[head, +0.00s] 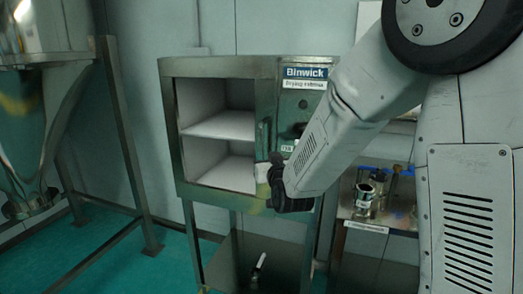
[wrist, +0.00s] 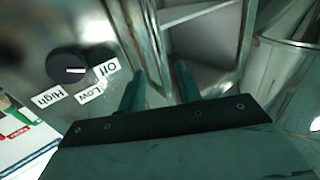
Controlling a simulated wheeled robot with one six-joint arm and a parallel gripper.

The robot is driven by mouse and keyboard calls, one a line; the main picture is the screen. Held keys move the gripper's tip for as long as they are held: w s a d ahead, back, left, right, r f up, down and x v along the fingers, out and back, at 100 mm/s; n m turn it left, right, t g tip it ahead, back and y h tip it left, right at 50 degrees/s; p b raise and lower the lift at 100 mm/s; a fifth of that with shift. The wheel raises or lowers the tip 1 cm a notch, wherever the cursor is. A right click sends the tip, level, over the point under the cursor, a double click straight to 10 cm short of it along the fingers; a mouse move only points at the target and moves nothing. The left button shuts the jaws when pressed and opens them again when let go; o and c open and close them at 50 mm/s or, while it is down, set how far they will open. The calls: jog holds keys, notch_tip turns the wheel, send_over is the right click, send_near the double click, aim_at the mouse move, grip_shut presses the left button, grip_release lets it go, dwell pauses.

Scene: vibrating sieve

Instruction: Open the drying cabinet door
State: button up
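The drying cabinet (head: 219,66) is a metal box labelled "Binwick", with a framed front at the left that shows white shelves inside. I cannot tell whether a clear door covers this front or it stands open. The wrist view shows the cabinet's metal frame (wrist: 245,38) and pale interior close up. My gripper (wrist: 160,82) is at the strip between the front and the control panel. Its two fingers are apart, pointing at the frame edge. In the head view my arm hides most of the gripper and the lower panel.
A control knob (wrist: 68,66) with Off, Low and High labels is beside the fingers. A steel hopper (head: 40,100) on a metal frame stands at the left. A side table (head: 400,215) with small containers is at the right, partly behind my arm.

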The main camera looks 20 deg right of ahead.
aim_at(262, 150)
jog(key=w, duration=0.7)
jog(key=shift+w+d, duration=0.15)
jog(key=shift+c, duration=0.3)
grip_shut()
